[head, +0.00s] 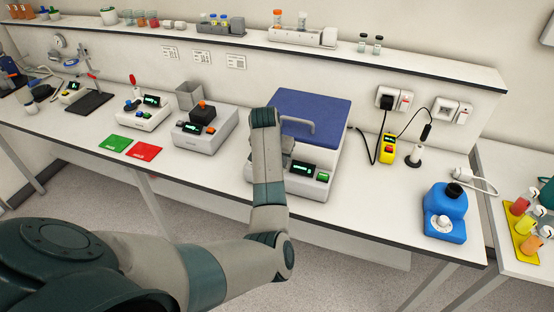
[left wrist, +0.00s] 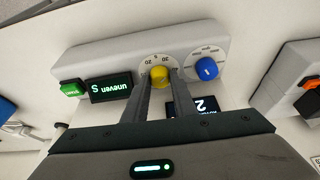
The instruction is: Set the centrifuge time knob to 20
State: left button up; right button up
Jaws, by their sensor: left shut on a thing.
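The centrifuge is a white box with a blue lid (head: 310,112) on the bench in the head view; my left arm covers part of its front. Its control panel (left wrist: 100,57) is upside down in the left wrist view. A yellow knob (left wrist: 159,74) sits on a white dial with numbers including 5 and 20; its pointer is unclear. My left gripper (left wrist: 160,82) is shut on the yellow knob, fingers on both sides. A blue knob (left wrist: 207,68) is beside it. One display (left wrist: 110,88) reads "uneven S", another (left wrist: 195,106) shows 2. My right gripper is not in view.
A green button (left wrist: 72,88) is at the panel's end. In the head view, a grey device with a black top (head: 203,115) stands left of the centrifuge. A yellow box (head: 387,148) and a blue device (head: 445,210) are to the right. Bench between is mostly clear.

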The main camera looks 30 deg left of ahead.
pick_arm(q)
jog(key=n, duration=0.1)
jog(key=n+y, duration=0.1)
jog(key=n, duration=0.2)
jog(key=shift+w+d+n+g+y, duration=0.1)
jog(key=shift+d+n+g+y, duration=0.2)
jog(key=shift+y, duration=0.1)
jog(key=n+g+y, duration=0.1)
jog(key=n, duration=0.3)
jog(key=shift+w, duration=0.15)
jog(key=n+g+b, duration=0.1)
jog(key=n, duration=0.2)
jog(key=shift+y, duration=0.3)
jog(key=shift+w+n+g+b, duration=0.1)
jog(key=shift+n+g+b, duration=0.75)
jog(key=shift+n, duration=0.95)
jog(key=o, duration=1)
